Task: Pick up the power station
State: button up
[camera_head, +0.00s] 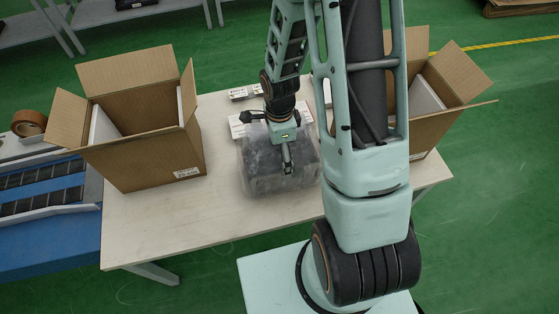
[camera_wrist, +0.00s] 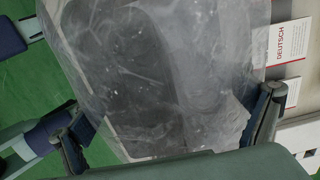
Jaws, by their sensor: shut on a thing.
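The power station (camera_head: 265,175) is a dark box wrapped in cloudy clear plastic, in the middle of the table in the head view. In the wrist view the power station (camera_wrist: 165,70) fills most of the picture between the fingers. My gripper (camera_head: 284,146) reaches down onto it from above and is shut on it. In the wrist view my gripper (camera_wrist: 168,130) has one finger on each side of the plastic wrap. I cannot tell whether its underside touches the table.
The pale table (camera_head: 160,230) has an open cardboard box (camera_head: 155,150) at left and another cardboard box (camera_head: 435,105) at right, partly behind my arm. White booklets (camera_wrist: 290,42) lie beside the power station. A blue conveyor (camera_head: 45,200) adjoins the table's left. The table's front is clear.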

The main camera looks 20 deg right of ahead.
jog(key=shift+c, duration=1.3)
jog(key=shift+w+r, duration=0.1)
jog(key=shift+w, duration=0.05)
jog(key=shift+c, duration=0.2)
jog(key=shift+r, duration=0.1)
